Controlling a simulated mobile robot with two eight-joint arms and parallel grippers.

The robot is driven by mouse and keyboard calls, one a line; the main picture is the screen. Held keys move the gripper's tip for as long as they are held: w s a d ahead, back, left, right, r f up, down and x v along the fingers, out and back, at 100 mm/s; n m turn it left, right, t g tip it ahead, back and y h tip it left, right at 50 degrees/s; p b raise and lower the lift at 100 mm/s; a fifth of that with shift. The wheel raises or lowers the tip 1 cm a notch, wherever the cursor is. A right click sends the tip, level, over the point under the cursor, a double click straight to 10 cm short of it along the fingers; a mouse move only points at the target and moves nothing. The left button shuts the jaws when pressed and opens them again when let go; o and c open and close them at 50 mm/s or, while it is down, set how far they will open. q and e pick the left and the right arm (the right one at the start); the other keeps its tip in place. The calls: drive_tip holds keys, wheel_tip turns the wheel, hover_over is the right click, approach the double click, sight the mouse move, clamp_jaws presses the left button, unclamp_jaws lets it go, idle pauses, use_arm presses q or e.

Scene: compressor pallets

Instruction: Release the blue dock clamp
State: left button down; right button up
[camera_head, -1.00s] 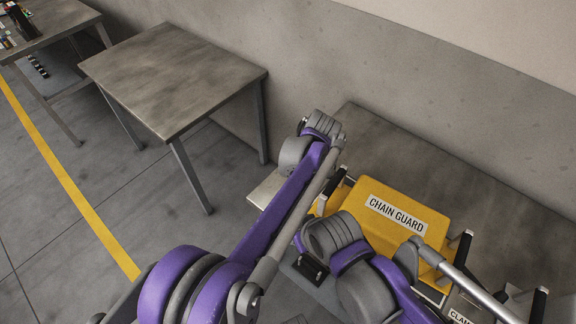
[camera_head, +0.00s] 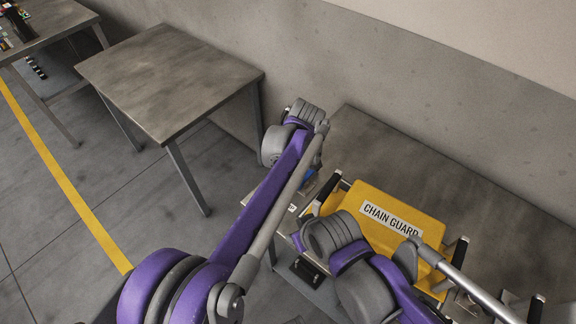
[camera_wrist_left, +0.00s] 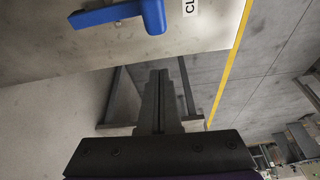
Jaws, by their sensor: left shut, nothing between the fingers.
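The blue dock clamp handle (camera_wrist_left: 152,16) shows at the top of the left wrist view, on a pale plate (camera_wrist_left: 85,50) with a partly cut-off white label (camera_wrist_left: 190,6). My left gripper (camera_wrist_left: 163,75) is shut and empty. In that picture its tips lie below the handle, apart from it. In the head view only a small blue patch (camera_head: 309,176) of what looks like the clamp shows beside my left arm. My arm hides the rest and my left gripper there. My right gripper is not in view.
A yellow chain guard (camera_head: 368,207) with black-ended handles stands right of my arm, close to it. A bare grey table (camera_head: 170,75) stands at the back left against the wall. Open floor with a yellow line (camera_head: 70,190) lies to the left.

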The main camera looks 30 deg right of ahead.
use_arm(q)
drive_tip(key=v, duration=0.7)
drive_tip(key=shift+s+a+r, duration=0.15)
drive_tip(key=shift+a+r, duration=0.05)
drive_tip(key=shift+a, duration=0.05)
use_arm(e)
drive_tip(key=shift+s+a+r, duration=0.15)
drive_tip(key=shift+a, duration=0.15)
use_arm(q)
drive_tip(key=s+a+r+m+h, duration=0.1)
drive_tip(key=s+a, duration=0.1)
drive_tip(key=a, duration=1.1)
drive_tip(key=s+a+r+m, duration=0.1)
drive_tip(key=a, duration=1.3)
drive_tip(key=s+a+f+t, duration=0.1)
drive_tip(key=s+a+f, duration=0.2)
drive_tip(key=s+a, duration=0.4)
drive_tip(key=s+a+f+m+p, duration=0.1)
drive_tip(key=s+a+f, duration=0.3)
drive_tip(key=s+a, duration=0.4)
drive_tip(key=shift+s+f+m+t, duration=0.15)
drive_tip(key=shift+s+m+t, duration=0.15)
drive_tip(key=shift+s+t, duration=0.1)
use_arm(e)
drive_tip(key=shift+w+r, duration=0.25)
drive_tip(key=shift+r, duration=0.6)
use_arm(q)
drive_tip(key=shift+w, duration=0.15)
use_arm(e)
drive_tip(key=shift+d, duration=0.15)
